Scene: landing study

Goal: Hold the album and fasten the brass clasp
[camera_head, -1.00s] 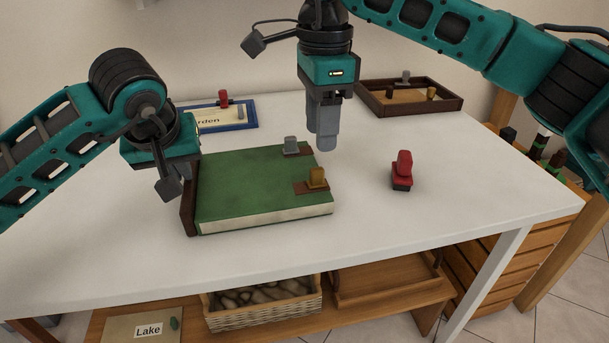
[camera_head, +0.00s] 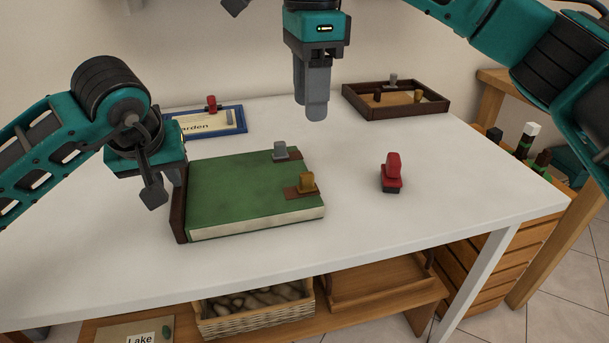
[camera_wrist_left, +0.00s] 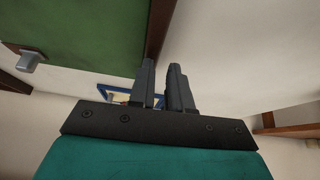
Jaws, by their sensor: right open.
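The green album (camera_head: 240,185) lies flat on the white table, with a brown spine (camera_head: 179,212) on its left side. A brass clasp (camera_head: 306,182) sits on a brown strap at its right edge, nearer the front. A grey clasp (camera_head: 280,150) sits farther back on that edge. My left gripper (camera_wrist_left: 161,68) is at the album's spine. Its two fingers are a small gap apart in the left wrist view, and whether they pinch the spine is unclear. My right gripper (camera_head: 312,112) is open and empty above the table, behind and above the clasps.
A red-topped object (camera_head: 391,172) stands right of the album. A brown tray (camera_head: 375,110) with small pieces is at the back right. A blue-framed card (camera_head: 215,135) is behind the album. The front of the table is clear. Below are a basket (camera_head: 250,325) and a wooden tray (camera_head: 350,299).

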